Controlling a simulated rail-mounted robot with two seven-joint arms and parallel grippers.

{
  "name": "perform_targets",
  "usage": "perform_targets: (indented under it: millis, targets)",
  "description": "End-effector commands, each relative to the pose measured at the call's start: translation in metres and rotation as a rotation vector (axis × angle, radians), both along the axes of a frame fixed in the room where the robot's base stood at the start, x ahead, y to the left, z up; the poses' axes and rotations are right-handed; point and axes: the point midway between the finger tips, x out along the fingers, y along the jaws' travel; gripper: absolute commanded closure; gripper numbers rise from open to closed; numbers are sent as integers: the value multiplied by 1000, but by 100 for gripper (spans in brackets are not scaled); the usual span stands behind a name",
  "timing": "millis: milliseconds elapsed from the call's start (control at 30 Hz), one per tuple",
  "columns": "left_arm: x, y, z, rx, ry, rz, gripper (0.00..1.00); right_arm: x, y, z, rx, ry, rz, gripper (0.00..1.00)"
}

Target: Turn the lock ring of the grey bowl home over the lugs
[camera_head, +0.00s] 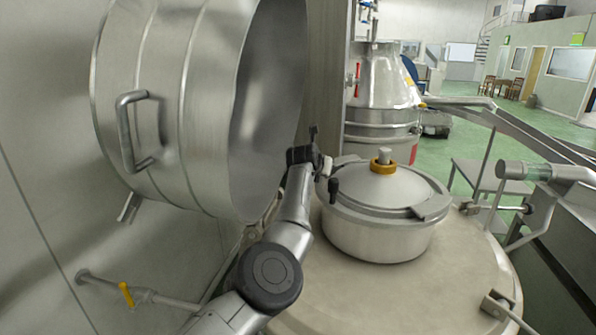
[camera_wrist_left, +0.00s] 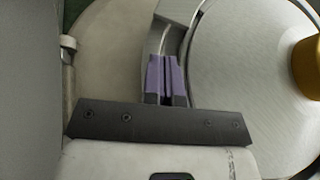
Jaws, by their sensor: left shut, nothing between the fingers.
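The grey bowl (camera_head: 375,238) stands on a broad round metal top, with a domed lid (camera_head: 385,185) on it. The lock ring (camera_head: 365,211) is a flat band around the lid's edge, with a block-like tab (camera_head: 433,207) at its right side. The lid also shows in the left wrist view (camera_wrist_left: 245,60), with the ring's curved band beside it. My left gripper (camera_wrist_left: 167,68) is shut and empty, its purple fingers over the rim area at the bowl's left side. I cannot tell whether they touch the ring. The lugs cannot be made out. My right gripper is out of view.
A yellow collar with a knob (camera_head: 383,164) tops the lid. A large open steel drum (camera_head: 165,110) stands close on the left. The round top (camera_head: 400,290) is clear in front.

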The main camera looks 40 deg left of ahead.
Motion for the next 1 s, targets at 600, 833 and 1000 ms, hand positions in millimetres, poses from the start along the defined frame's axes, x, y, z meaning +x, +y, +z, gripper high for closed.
perform_targets:
  millis: [600,833,1000]
  targets:
    - [-60,-4,32,-2,-2,1,100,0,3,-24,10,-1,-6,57]
    - [-72,-5,39,-2,-1,0,100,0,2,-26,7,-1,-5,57]
    - [-74,-5,41,-1,0,0,100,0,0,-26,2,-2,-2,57]
